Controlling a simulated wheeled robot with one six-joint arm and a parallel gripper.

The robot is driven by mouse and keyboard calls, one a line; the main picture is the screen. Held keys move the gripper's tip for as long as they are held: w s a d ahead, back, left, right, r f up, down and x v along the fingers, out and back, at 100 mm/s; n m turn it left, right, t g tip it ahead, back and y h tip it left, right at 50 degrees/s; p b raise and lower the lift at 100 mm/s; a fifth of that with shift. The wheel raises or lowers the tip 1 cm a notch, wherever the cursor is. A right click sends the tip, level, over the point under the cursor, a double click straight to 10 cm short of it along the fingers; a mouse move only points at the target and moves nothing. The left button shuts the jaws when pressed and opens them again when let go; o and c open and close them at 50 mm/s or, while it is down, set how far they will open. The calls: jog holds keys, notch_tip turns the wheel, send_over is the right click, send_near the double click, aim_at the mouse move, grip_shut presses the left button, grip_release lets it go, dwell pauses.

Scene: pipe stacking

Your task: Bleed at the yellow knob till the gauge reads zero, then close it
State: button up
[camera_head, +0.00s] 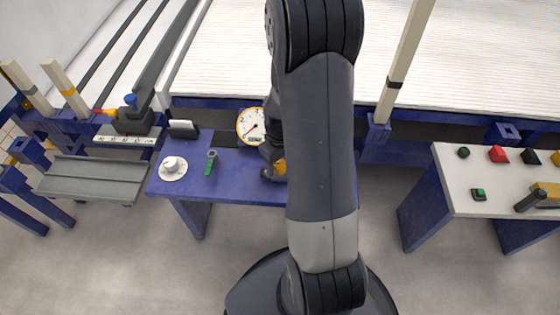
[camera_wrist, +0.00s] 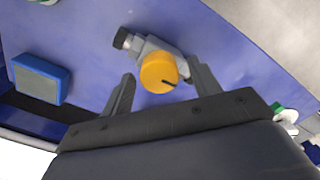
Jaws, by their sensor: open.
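The yellow knob (camera_wrist: 158,72) sits on a grey valve body (camera_wrist: 148,47) on the blue bench. In the wrist view my gripper (camera_wrist: 165,85) is open, with one finger on each side of the knob. I cannot tell whether either finger touches it. In the head view the yellow knob (camera_head: 280,167) shows only in part beside my arm, which hides the rest. The round gauge (camera_head: 252,126) has a white face, a yellow rim and a red needle pointing to the lower left. Its exact reading is too small to tell, and my arm covers its right edge.
On the blue bench (camera_head: 232,188) stand a white dial (camera_head: 173,168), a green-handled part (camera_head: 211,162) and a small dark-framed panel (camera_head: 183,129). A grey tray (camera_head: 95,180) is at the left.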

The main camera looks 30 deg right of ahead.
aim_at(279, 163)
notch_tip(279, 163, up, 11)
jog(key=p, duration=0.3)
jog(key=shift+a, duration=0.1)
dwell(0.5)
